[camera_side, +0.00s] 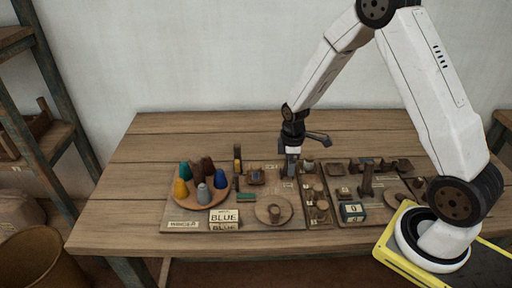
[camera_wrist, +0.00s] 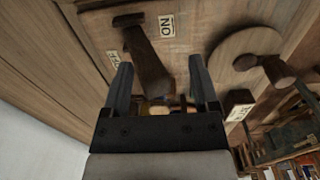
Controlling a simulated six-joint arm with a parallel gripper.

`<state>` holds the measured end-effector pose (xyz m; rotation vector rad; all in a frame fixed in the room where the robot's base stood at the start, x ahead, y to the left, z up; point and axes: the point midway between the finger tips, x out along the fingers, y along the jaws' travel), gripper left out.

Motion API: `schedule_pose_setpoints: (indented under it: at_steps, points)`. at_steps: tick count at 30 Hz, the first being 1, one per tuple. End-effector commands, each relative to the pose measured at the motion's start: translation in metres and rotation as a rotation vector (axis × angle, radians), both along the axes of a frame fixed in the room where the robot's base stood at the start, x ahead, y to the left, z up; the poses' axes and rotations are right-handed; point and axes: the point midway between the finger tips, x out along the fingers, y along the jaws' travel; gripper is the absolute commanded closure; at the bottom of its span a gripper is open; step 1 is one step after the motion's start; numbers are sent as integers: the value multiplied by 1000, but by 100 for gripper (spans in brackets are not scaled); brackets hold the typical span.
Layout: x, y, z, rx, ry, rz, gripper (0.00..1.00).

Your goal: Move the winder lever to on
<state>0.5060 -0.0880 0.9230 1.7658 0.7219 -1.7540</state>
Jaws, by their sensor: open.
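My gripper (camera_wrist: 161,82) is open, with its two dark fingers apart and nothing clamped between them. A dark wooden lever (camera_wrist: 146,58) shows in the wrist view, running from a block at the top down toward the gap between the fingertips. An ON label (camera_wrist: 167,26) lies to the right of the lever, and a second label (camera_wrist: 114,59), partly hidden by the left finger, lies to its left. The lever's lower end is hard to make out behind the gripper. In the side view my gripper (camera_side: 292,170) points down over the middle of the board, and I cannot pick out the lever there.
A round disc (camera_wrist: 228,72) with a peg stands right of the fingers in the wrist view. In the side view a tray of coloured cones (camera_side: 186,201) is left of my gripper, and wooden parts crowd the right board. The table's left end (camera_side: 130,180) is clear.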

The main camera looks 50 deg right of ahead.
Motion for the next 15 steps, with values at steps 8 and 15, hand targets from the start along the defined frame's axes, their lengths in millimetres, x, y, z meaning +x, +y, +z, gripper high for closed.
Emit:
schedule_pose_setpoints:
  at_steps: [8, 15]
  points:
    - [-7, 6, -4, 6, 17, 4, 38]
    - [-8, 7, -5, 6, 22, 5, 38]
